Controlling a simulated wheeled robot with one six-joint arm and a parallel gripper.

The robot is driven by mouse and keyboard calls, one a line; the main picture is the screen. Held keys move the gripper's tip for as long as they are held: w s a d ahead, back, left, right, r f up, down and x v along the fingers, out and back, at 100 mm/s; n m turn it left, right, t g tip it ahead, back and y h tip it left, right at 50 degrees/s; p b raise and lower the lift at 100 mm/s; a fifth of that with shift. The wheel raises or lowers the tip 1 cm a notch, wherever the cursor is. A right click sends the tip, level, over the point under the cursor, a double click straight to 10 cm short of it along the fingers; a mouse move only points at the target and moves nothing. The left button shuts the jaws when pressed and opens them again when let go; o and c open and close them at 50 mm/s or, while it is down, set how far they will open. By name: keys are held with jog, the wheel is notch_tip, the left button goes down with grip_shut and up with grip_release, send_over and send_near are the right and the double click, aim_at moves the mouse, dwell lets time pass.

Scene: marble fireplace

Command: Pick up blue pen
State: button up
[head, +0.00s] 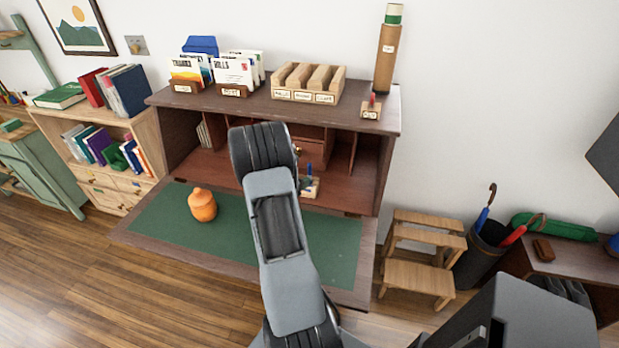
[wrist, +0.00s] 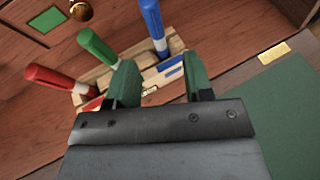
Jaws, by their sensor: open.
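The blue pen (wrist: 151,20) stands upright in a small wooden holder (wrist: 178,46), in the right-hand slot by a blue mark. It also shows in the head view (head: 309,169), just right of my arm. A green pen (wrist: 97,45) and a red pen (wrist: 52,78) stand to its left in the same holder. My gripper (wrist: 160,66) is open and empty, with green-padded fingers over the front of the holder. The blue pen is beyond the fingertips, slightly nearer the right finger. In the head view my arm hides the gripper and the other pens.
The holder stands inside a wooden desk with a fold-down green writing surface (head: 335,250). Letter racks and a wooden sorter (head: 307,84) stand on the desk top above. A brass knob (wrist: 81,11) is behind the pens.

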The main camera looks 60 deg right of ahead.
aim_at(310, 174)
jog(key=shift+p+x, duration=0.65)
jog(key=shift+x, duration=2.85)
jog(key=shift+w, duration=0.1)
grip_shut()
